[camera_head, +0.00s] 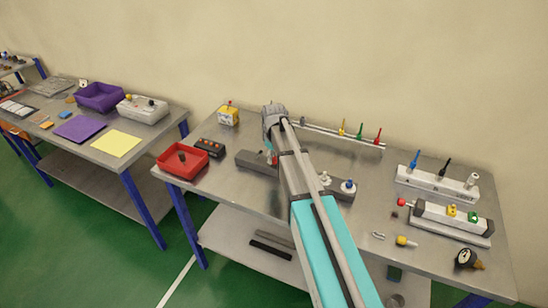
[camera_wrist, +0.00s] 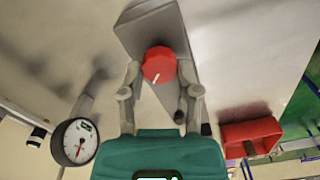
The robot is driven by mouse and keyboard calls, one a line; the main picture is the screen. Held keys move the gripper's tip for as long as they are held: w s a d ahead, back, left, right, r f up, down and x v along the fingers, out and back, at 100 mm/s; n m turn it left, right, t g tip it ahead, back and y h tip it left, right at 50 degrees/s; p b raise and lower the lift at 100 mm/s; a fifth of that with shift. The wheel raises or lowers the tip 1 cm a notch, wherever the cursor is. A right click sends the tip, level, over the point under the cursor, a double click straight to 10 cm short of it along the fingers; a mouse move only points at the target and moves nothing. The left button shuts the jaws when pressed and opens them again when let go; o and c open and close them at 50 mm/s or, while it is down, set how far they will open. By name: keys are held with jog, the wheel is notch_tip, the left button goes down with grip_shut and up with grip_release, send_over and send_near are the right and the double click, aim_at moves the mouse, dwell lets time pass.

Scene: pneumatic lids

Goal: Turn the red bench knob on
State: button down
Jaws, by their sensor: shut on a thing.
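The red bench knob (camera_wrist: 159,65) is in the middle of the wrist view, round, with a white pointer line aimed down and slightly left in the picture. It sits on a long grey block (camera_wrist: 150,24). My gripper (camera_wrist: 160,72) is shut on the red knob, one finger on each side. In the head view the grey block (camera_head: 248,158) lies on the middle bench, and a bit of red shows beside my arm. My arm hides most of the gripper and knob there.
A pressure gauge (camera_wrist: 74,142) is left of my gripper in the wrist view. A red tray (camera_head: 182,160) and a black box with buttons (camera_head: 210,148) stand left of the block. A white knob (camera_head: 325,177) and a blue-based knob (camera_head: 348,186) are to its right.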

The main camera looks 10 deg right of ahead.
dwell(0.3)
jog(key=shift+c, duration=1.5)
grip_release()
